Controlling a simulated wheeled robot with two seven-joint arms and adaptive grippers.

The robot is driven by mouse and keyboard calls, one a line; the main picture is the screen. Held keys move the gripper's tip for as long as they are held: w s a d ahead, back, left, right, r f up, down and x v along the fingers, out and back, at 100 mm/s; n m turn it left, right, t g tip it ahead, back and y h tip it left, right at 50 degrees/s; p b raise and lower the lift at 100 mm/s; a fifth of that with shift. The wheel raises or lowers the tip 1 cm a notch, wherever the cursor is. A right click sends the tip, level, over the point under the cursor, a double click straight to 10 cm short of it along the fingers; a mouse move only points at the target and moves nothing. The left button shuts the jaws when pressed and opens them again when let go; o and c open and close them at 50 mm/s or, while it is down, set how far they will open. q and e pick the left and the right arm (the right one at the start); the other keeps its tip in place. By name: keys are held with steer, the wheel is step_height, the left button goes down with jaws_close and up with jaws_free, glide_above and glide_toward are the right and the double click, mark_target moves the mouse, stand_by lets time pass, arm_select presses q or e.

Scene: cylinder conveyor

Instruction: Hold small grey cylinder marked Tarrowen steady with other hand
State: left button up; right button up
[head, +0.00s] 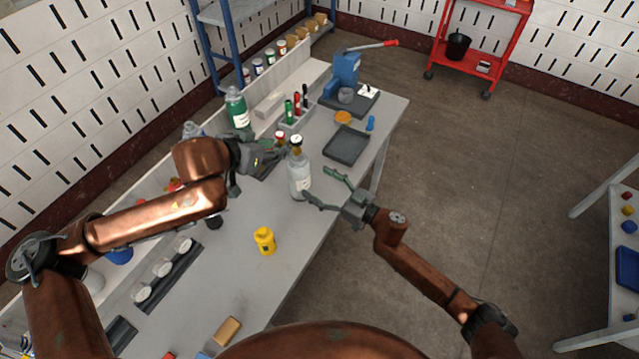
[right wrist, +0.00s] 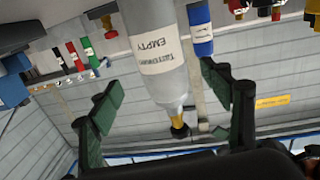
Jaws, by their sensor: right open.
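The small grey cylinder (head: 300,182) stands upright near the front edge of the workbench. It has a brass valve and a round white gauge (head: 296,139) on top. In the right wrist view the cylinder (right wrist: 158,62) appears upside down, and its label reads "Tarrowen EMPTY". My right gripper (head: 318,187) is open, its fingers pointing at the cylinder body from the right; no contact shows. My left gripper (head: 272,158) is left of the cylinder's upper part, close to the valve. Its jaw gap is not clear.

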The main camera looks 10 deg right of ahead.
mark_target(299, 173)
steer(key=shift+w+a, duration=0.15)
steer(key=shift+a, duration=0.25)
steer(key=shift+x, duration=3.5)
steer(key=shift+c, duration=0.5)
